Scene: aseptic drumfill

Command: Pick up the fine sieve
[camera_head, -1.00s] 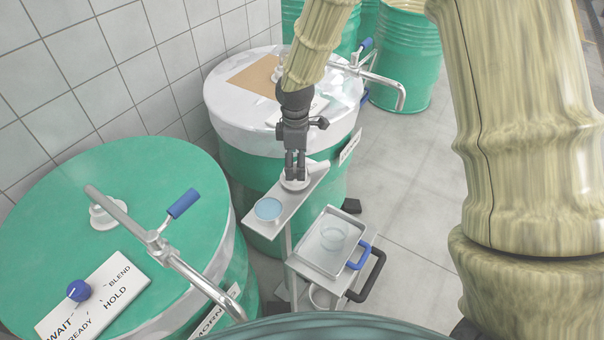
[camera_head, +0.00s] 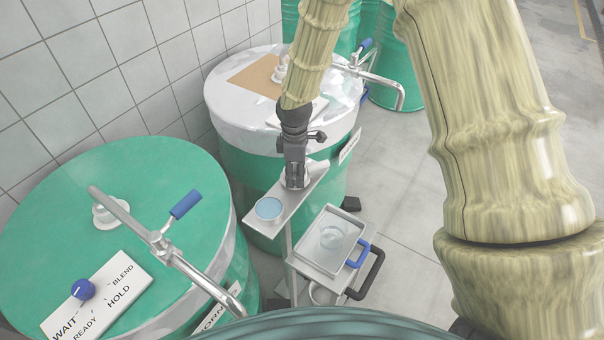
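A narrow grey shelf (camera_head: 284,206) on a post stands between the two large drums. A round dish-like piece with a pale rim and blue inside (camera_head: 269,209) sits at its near end. A whitish round piece (camera_head: 306,178) is at the far end, mostly hidden by my gripper. I cannot tell which of these two is the fine sieve. My gripper (camera_head: 295,183) points down at the whitish piece, with its fingertips at or just above it. Its fingers are seen nearly edge-on, so their gap and any contact are unclear.
A small cart (camera_head: 318,262) carries a tray (camera_head: 349,254) with a clear round vessel (camera_head: 332,237); blue and black handles stick out right. Green drums (camera_head: 130,185) with metal pipes flank the shelf at left and behind. Open floor (camera_head: 415,195) lies to the right.

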